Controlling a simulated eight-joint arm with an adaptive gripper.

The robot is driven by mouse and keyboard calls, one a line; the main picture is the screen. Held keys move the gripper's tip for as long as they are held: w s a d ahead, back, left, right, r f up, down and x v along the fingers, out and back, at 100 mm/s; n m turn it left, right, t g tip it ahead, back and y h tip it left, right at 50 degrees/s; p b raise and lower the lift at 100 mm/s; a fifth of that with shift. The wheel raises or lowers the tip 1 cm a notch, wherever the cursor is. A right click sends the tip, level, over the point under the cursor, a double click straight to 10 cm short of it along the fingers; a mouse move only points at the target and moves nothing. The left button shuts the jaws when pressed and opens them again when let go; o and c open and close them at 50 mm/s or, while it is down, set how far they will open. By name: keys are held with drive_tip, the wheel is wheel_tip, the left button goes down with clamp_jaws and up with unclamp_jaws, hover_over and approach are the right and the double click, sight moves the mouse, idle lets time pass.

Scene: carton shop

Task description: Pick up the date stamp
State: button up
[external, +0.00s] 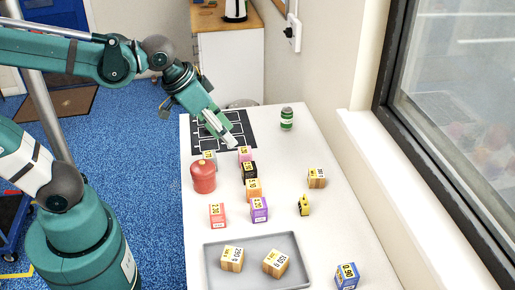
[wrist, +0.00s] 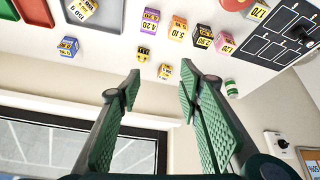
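A small dark object with a knob-like top (wrist: 297,32) stands on the black gridded mat (wrist: 268,40) at the upper right of the wrist view; it looks most like the date stamp, but I cannot be sure. In the external view I cannot make it out, and my arm covers part of the mat (external: 242,125). My gripper (external: 231,142) is above the table near the mat's right front edge. In the wrist view my gripper (wrist: 160,85) has its two green fingers wide apart with nothing between them.
Several price-labelled cartons, including a purple one (external: 259,210), stand mid-table near a red round pot (external: 203,177). A yellow-black item (external: 304,206) and a green can (external: 287,119) stand right. A grey tray (external: 212,276) holds two cartons. The wall borders the right side.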

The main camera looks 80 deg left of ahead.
drive_tip(key=w+a+f+n+g+p, duration=0.1)
drive_tip(key=w+a+f+n+g, duration=0.2)
drive_tip(key=a, duration=1)
drive_tip(key=w+a+f+n+g, duration=0.1)
drive_tip(key=w+a+f+n, duration=0.3)
drive_tip(key=a, duration=1)
drive_tip(key=s+a+f+n, duration=0.1)
drive_tip(key=s+a+f, duration=0.2)
drive_tip(key=a+f, duration=0.2)
drive_tip(key=s+a+f+n+g, duration=0.1)
drive_tip(key=s+a+f+n, duration=0.1)
drive_tip(key=a+f, duration=0.3)
drive_tip(key=s+a+f+n+h+p, duration=0.1)
drive_tip(key=s+a+f, duration=0.3)
drive_tip(key=a, duration=0.8)
drive_tip(key=shift+s+f+n+g, duration=0.3)
drive_tip(key=shift+f+n+g, duration=0.1)
drive_tip(key=shift+f+n, duration=0.25)
drive_tip(key=shift+s+a+f, duration=0.25)
drive_tip(key=shift+f, duration=0.15)
drive_tip(key=shift+f, duration=1.15)
drive_tip(key=shift+f, duration=0.15)
